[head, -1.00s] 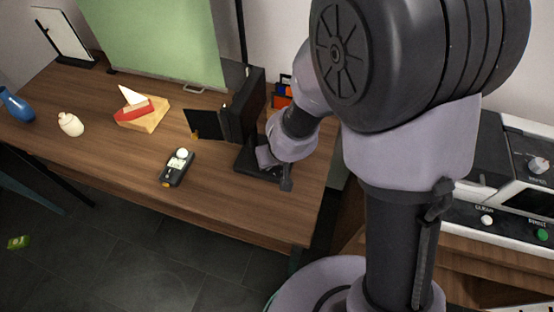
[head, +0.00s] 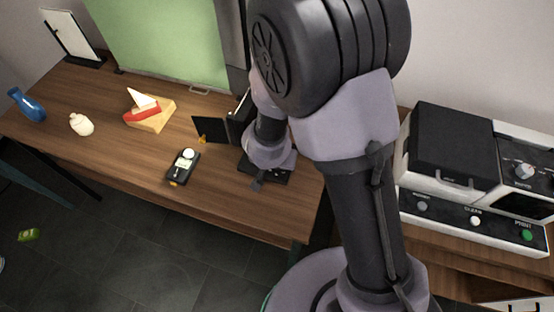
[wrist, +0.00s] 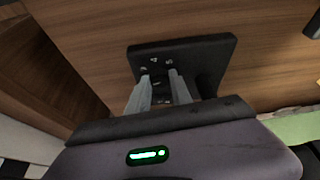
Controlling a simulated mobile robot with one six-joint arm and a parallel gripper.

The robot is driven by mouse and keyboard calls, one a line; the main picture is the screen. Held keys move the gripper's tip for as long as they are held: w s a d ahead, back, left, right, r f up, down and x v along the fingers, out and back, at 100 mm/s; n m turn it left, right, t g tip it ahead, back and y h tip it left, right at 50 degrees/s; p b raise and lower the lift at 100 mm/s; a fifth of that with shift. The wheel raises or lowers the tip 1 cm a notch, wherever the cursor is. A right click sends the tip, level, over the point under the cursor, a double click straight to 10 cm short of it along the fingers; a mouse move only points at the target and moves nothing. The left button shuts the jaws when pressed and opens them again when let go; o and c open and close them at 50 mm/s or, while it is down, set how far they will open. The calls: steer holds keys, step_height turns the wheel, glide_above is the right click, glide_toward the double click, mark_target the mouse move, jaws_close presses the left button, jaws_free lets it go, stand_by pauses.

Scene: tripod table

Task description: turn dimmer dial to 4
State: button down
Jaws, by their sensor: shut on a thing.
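The dimmer has a flat black base (head: 279,174) near the right end of the wooden table. In the wrist view its black base plate (wrist: 213,55) shows small pale marks around the dial (wrist: 160,87). The dial sits between the two grey fingers of my gripper (wrist: 161,78), which are shut on it. The fingers hide much of the dial, and I cannot read its setting. In the head view my gripper (head: 258,183) is low over the dimmer, and my wrist covers part of it.
A dark upright object (head: 236,120) stands just behind the dimmer. A handheld meter (head: 183,166) lies to its left. A black-and-white machine (head: 455,160) is at right.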

stand_by(0.3)
steer(key=c, duration=1.1)
jaws_free()
steer(key=shift+c, duration=0.2)
steer(key=p+v, duration=1.3)
steer(key=v, duration=0.4)
steer(key=shift+s, duration=0.2)
steer(key=shift+a+r, duration=0.15)
